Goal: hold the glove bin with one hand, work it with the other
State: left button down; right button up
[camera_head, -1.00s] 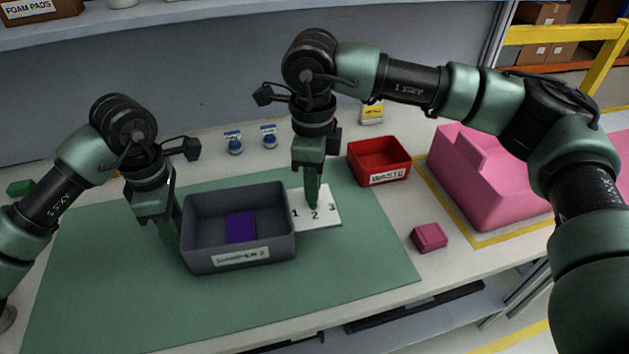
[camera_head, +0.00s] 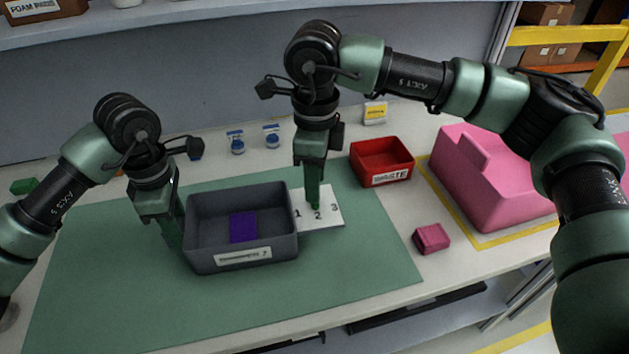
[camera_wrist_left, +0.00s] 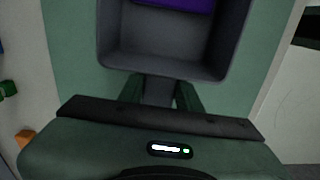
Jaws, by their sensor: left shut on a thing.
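A grey open bin (camera_head: 272,258) with a white label too blurred to read stands on the green mat; I take it as the glove bin. A purple block (camera_head: 243,227) lies inside it. My left gripper (camera_head: 176,238) is at the bin's left wall and shut on it; the left wrist view shows its fingers (camera_wrist_left: 160,92) on either side of a grey part of the bin (camera_wrist_left: 165,66). My right gripper (camera_head: 314,203) points down at a white card (camera_head: 325,219) marked 1, 2, 3, right of the bin. Its fingers show side-on, so I cannot tell their opening.
A red waste bin (camera_head: 381,163) stands behind right, with a small pink block (camera_head: 432,238) in front of it. A large pink form (camera_head: 490,185) sits right inside yellow lines. Blue-capped small items (camera_head: 237,145) stand at the back. The front of the mat (camera_head: 330,285) is clear.

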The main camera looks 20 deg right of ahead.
notch_tip(320, 180, up, 11)
dwell(0.3)
pick_arm(q)
jog(key=c, duration=0.9)
grip_release()
jog(key=shift+r, duration=0.15)
